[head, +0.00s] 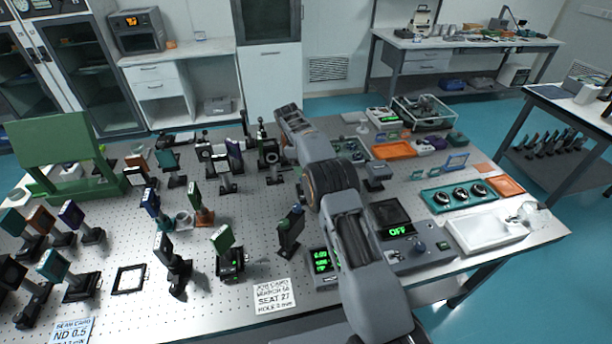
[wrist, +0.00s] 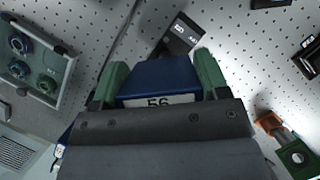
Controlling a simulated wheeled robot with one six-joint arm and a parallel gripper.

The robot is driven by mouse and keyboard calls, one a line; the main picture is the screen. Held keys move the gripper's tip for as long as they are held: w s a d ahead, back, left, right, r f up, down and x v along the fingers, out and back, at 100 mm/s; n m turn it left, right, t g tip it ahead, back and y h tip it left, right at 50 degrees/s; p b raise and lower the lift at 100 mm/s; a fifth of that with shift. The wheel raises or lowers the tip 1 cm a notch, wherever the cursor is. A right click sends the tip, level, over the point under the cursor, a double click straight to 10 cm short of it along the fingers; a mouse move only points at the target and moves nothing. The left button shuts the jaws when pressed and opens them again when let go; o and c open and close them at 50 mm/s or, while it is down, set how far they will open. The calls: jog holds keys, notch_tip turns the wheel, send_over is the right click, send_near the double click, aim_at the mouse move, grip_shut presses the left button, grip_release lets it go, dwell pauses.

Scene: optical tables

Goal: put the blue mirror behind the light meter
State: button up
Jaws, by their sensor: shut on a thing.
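My gripper (wrist: 159,68) is shut on a blue mirror (wrist: 160,78), whose block shows a white label reading 56 between the two green fingers. In the head view my arm reaches away over the table and my gripper (head: 287,120) is near its far middle; the held mirror cannot be made out there. A small dark device with white markings (wrist: 183,33) lies just beyond the mirror in the wrist view; I cannot tell whether it is the light meter. A box with green digits (head: 320,262) stands at the front, beside my arm.
Several upright mounted optics crowd the left and middle, including a blue plate (head: 235,153) left of my gripper. A control box reading OFF (head: 398,232), a teal tray (head: 430,198) and a white tray (head: 468,238) are at right. Bare perforated table (head: 265,210) lies between.

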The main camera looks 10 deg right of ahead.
jog(key=shift+f+p, duration=0.35)
jog(key=shift+f, duration=1.6)
jog(key=o, duration=1.6)
jog(key=shift+f, duration=0.15)
